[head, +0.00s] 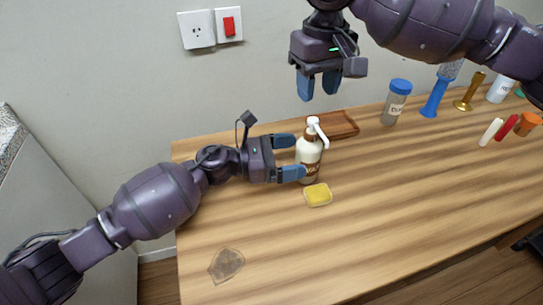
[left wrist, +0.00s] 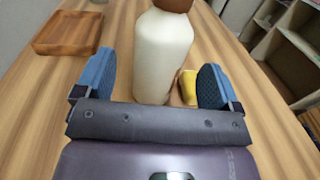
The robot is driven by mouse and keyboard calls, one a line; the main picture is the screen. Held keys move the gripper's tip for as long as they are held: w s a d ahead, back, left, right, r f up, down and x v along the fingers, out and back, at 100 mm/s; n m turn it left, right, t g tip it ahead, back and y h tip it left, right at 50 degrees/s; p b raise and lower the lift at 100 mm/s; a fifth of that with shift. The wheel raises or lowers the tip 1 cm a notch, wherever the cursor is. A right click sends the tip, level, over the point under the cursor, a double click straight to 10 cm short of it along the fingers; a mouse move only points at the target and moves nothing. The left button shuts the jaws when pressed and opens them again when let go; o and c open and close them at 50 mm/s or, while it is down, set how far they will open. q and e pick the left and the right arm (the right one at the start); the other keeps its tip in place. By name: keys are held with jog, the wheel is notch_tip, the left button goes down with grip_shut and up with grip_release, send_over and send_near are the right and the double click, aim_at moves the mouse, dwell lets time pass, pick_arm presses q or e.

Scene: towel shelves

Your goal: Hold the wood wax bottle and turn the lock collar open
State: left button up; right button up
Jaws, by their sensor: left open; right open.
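The wood wax bottle (head: 308,158) stands upright on the wooden table, a cream bottle with a brown collar (head: 312,131) and a white pump head (head: 317,128). My left gripper (head: 291,157) is open, with one finger on each side of the bottle's body. In the left wrist view the cream body (left wrist: 163,55) stands between the open blue fingers, with visible room at the left finger; the pump head is out of that view. My right gripper (head: 319,88) is open and empty, pointing down above the bottle and slightly right of it.
A blue-lidded jar (head: 396,103), a blue brush (head: 434,98) and other items stand to the right.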

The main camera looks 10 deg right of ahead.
aim_at(309, 153)
pick_arm(q)
jog(key=shift+w+d, duration=0.1)
jog(key=shift+d, duration=2)
jog(key=shift+c, duration=0.5)
